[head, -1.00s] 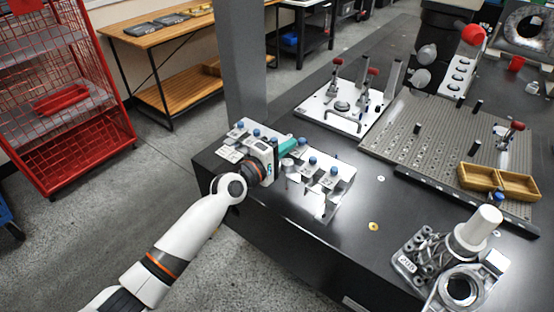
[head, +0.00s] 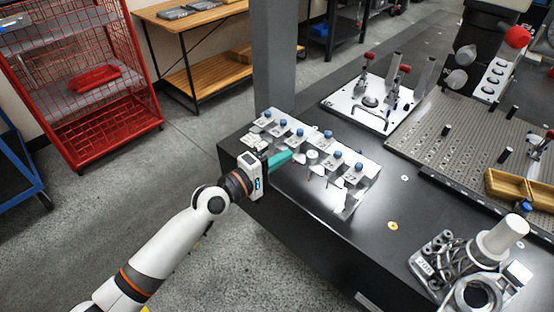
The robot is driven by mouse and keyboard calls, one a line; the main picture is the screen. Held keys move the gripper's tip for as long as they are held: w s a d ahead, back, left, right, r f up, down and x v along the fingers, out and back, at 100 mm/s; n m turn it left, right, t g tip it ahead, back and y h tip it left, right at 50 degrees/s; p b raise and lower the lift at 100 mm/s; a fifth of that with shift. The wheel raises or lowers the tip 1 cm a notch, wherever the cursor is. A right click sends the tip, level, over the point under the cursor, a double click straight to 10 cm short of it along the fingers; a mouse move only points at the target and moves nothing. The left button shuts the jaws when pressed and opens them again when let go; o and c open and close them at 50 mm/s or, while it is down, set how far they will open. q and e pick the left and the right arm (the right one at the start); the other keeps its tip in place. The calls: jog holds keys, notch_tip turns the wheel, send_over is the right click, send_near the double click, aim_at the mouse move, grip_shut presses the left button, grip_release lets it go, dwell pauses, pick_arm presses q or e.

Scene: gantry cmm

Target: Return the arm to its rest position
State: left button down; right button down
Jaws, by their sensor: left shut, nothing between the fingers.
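My left arm comes in from the lower left in the head view, white with orange bands. My left gripper (head: 279,158) is at the near left edge of the dark table (head: 300,215). Its teal fingers are shut with nothing between them. They point right, close to a metal rack (head: 372,172) with several blue-knobbed parts. I cannot tell whether the fingers touch the rack. My right gripper is not in view.
A grey column (head: 275,60) stands behind the rack. A red wire cart (head: 85,90) stands at left. Floor left of the table is clear.

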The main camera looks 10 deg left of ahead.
pick_arm(q)
jog(key=s+a+f+m+g+y+p, duration=0.1)
jog(key=a+f+y, duration=0.25)
jog(key=f, duration=0.55)
jog(key=a+f+y+p, duration=0.15)
jog(key=a+f, duration=0.25)
jog(key=f, duration=0.4)
jog(key=s+a+f+m+g+y, duration=0.1)
jog(key=s+a+f+g+y, duration=0.15)
jog(key=s+f, duration=0.4)
jog(key=s+a+f+m+g+y, duration=0.1)
jog(key=s+a+f+m, duration=0.15)
jog(key=f, duration=0.75)
jog(key=s+a+f+m+g+y+p, duration=0.2)
jog(key=s+a+f+m+g, duration=0.15)
jog(key=s+f, duration=0.95)
jog(key=s+a+f+m+g, duration=0.1)
jog(key=s+f+m+g, duration=0.1)
jog(key=s, duration=1.1)
jog(key=s+a+f+m+g+y+p, duration=0.1)
jog(key=s+f+m+g, duration=0.1)
jog(key=s, duration=1.1)
jog(key=shift+f, duration=0.55)
jog(key=shift+y, duration=0.25)
